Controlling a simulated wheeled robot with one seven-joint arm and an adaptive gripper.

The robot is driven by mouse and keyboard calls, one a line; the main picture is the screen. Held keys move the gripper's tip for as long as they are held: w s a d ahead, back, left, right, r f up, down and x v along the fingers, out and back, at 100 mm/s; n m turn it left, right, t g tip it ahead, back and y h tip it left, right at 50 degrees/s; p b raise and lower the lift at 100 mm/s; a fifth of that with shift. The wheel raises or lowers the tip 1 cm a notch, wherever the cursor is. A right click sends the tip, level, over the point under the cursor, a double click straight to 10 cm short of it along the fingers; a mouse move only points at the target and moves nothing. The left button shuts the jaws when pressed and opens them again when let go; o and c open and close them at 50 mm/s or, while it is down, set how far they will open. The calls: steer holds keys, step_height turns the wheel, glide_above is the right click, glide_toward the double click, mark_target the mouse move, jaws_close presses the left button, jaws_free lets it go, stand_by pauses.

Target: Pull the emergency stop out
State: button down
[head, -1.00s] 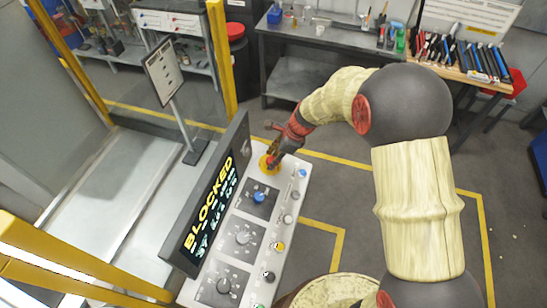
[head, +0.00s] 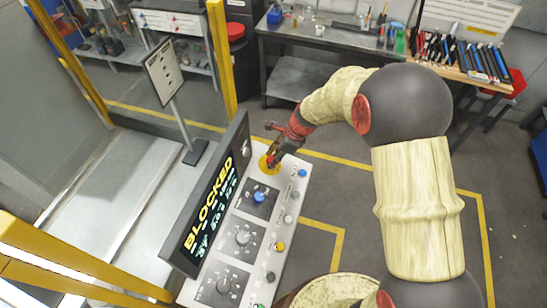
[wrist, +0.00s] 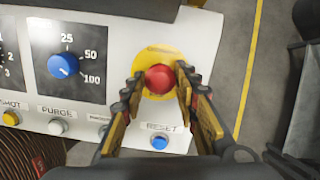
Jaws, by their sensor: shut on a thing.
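The emergency stop (wrist: 160,79) is a red round button on a yellow disc (wrist: 150,51) at the end of the control panel. In the wrist view my gripper (wrist: 160,83) has one finger on each side of the red button, shut on it. In the head view my gripper (head: 273,160) reaches down to the yellow disc (head: 264,168) at the panel's far end, and the red button is mostly hidden there by the fingers.
The white panel (head: 292,200) carries a blue dial (head: 258,197), other dials and several small buttons, with a blue RESET button (wrist: 160,143) near my gripper. A dark screen (head: 210,205) reading BLOCKED stands along its left side. Open floor lies to the right.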

steer(key=shift+d+r+p, duration=0.15)
steer(key=shift+r+p, duration=0.45)
steer(key=shift+r, duration=0.15)
steer(key=shift+w, duration=0.1)
steer(key=c, duration=1.3)
jaws_free()
steer(key=shift+c, duration=0.2)
steer(key=v, duration=1.2)
steer(key=shift+f, duration=0.1)
